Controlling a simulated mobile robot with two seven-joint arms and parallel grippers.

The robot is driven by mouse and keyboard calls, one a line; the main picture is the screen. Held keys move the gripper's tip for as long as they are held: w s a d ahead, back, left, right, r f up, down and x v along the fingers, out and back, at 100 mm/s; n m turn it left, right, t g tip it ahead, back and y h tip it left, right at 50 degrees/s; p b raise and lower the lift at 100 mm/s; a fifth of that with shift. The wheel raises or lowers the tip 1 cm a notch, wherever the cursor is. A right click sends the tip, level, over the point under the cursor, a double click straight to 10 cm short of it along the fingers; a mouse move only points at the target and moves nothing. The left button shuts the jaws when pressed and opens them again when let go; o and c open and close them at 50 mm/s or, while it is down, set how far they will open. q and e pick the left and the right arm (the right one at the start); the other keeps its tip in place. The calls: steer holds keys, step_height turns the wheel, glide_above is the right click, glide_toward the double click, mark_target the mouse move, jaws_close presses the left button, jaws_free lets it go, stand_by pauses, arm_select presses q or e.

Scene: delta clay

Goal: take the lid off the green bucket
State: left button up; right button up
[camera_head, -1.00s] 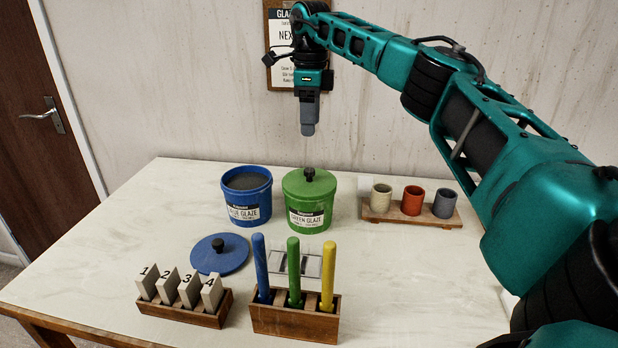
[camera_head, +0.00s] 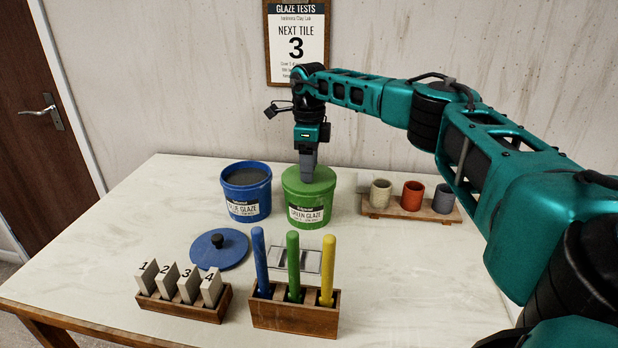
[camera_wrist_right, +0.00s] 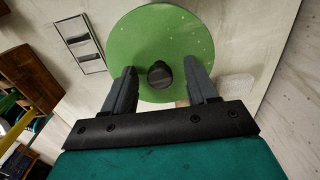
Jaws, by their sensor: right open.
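The green bucket (camera_head: 308,212) stands upright on the table with its green lid (camera_head: 293,183) on top. In the right wrist view the round lid (camera_wrist_right: 178,35) has a black knob (camera_wrist_right: 160,74) at its middle. My right gripper (camera_head: 308,178) points down at the lid's top in the head view and hides the knob there. In the right wrist view my right gripper (camera_wrist_right: 162,80) is open, with one finger on each side of the knob and gaps between. My left gripper is not in view.
The open blue bucket (camera_head: 246,195) stands close on the left, its blue lid (camera_head: 219,250) lying on the table. A brush holder (camera_head: 294,314), a numbered tile rack (camera_head: 182,304) and a rack of cups (camera_head: 410,210) stand around. The table's left part is clear.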

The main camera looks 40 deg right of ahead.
steer(key=shift+c, duration=0.3)
jaws_close()
steer(key=shift+r, duration=0.2)
